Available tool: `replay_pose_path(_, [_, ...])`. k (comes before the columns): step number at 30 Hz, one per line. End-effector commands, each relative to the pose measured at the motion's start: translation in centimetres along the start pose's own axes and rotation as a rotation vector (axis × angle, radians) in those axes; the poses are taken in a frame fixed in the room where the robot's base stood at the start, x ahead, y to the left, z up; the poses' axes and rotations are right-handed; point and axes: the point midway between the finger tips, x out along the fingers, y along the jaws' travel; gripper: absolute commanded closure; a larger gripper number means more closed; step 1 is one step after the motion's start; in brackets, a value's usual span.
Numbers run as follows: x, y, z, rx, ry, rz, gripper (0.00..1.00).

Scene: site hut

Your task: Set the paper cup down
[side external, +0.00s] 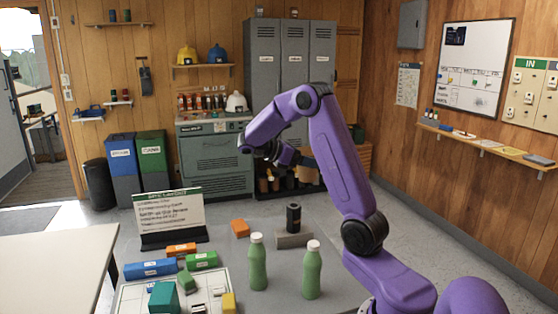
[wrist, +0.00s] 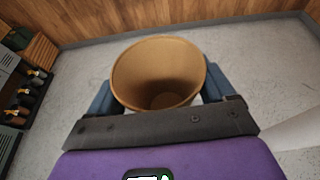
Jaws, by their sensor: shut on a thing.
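The paper cup (wrist: 158,72) is plain brown. In the wrist view it sits between the two blue-grey fingers of my gripper (wrist: 157,92), its open mouth facing the camera and its inside looking empty. In the side view my gripper (side external: 301,160) is held in the air above the far part of the grey table (side external: 210,250). The cup (side external: 306,174) shows there as a small tan shape at the fingers, partly hidden and hard to make out against the lockers. My gripper is shut on the cup.
Two green bottles (side external: 257,264) stand at the table's front. An orange block (side external: 240,228), a sign (side external: 170,212), and several coloured blocks crowd the left. Some tabletop around the bottles is bare.

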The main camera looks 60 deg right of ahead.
Motion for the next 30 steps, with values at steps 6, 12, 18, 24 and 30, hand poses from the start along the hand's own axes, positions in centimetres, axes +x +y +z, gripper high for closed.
replay_pose_path(6, [3.5,-1.4,0.7,0.091,0.002,-0.253,0.45])
replay_pose_path(12, [5.6,-2.6,1.1,0.154,0.003,-0.426,0.45])
replay_pose_path(18, [7.0,-2.6,-3.0,0.147,0.0,-0.427,0.45])
replay_pose_path(24, [8.8,-2.6,-7.9,0.146,0.0,-0.427,0.45])
replay_pose_path(30, [11.1,-2.5,-14.2,0.145,-0.001,-0.426,0.45])
